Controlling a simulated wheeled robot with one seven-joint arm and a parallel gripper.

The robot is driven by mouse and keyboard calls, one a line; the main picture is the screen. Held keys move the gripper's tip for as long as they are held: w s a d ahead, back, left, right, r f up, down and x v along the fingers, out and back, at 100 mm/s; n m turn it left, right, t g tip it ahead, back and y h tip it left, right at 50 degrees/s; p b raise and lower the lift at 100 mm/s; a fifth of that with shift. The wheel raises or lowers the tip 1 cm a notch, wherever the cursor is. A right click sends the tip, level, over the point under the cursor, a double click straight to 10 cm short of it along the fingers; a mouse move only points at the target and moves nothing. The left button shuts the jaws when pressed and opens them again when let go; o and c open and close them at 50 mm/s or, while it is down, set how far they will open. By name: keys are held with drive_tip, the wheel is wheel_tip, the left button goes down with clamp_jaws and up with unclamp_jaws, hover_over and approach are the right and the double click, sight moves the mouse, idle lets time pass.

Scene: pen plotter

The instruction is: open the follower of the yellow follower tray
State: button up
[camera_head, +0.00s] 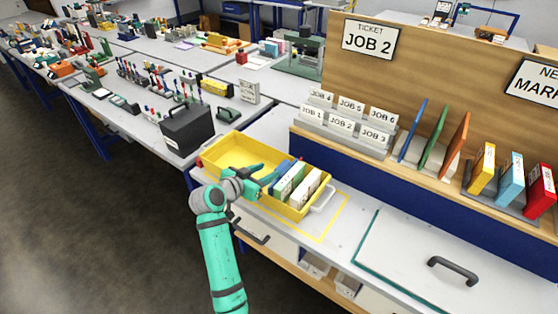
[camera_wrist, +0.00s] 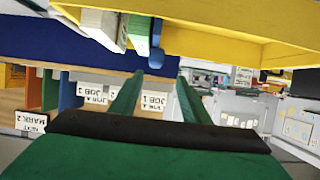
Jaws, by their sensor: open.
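The yellow follower tray (camera_head: 226,152) lies on the bench in front of my arm, long side toward me, with a pale handle at its right end. Several upright white and green folders (camera_head: 304,188) stand in its right half; its left half looks empty. A blue plate (camera_head: 283,168), which looks like the follower, stands against the folders' left side. In the wrist view the blue plate (camera_wrist: 139,36) with a rounded knob (camera_wrist: 157,57) shows beside the folders. My gripper (camera_wrist: 158,78) is open, fingers apart near the knob. I cannot tell whether they touch it.
A yellow outline (camera_head: 322,238) marks the bench around the tray. A black box (camera_head: 187,131) stands beyond its left end. Behind are job card holders (camera_head: 343,126) on a wooden-backed shelf. A grey lid with a dark handle (camera_head: 453,268) lies right.

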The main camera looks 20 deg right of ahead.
sight(282, 165)
drive_tip(key=x, duration=0.5)
drive_tip(key=s+x, duration=0.1)
drive_tip(key=x, duration=0.2)
drive_tip(key=shift+d, duration=0.5)
drive_tip(key=shift+x, duration=0.85)
drive_tip(key=shift+w+a, duration=0.15)
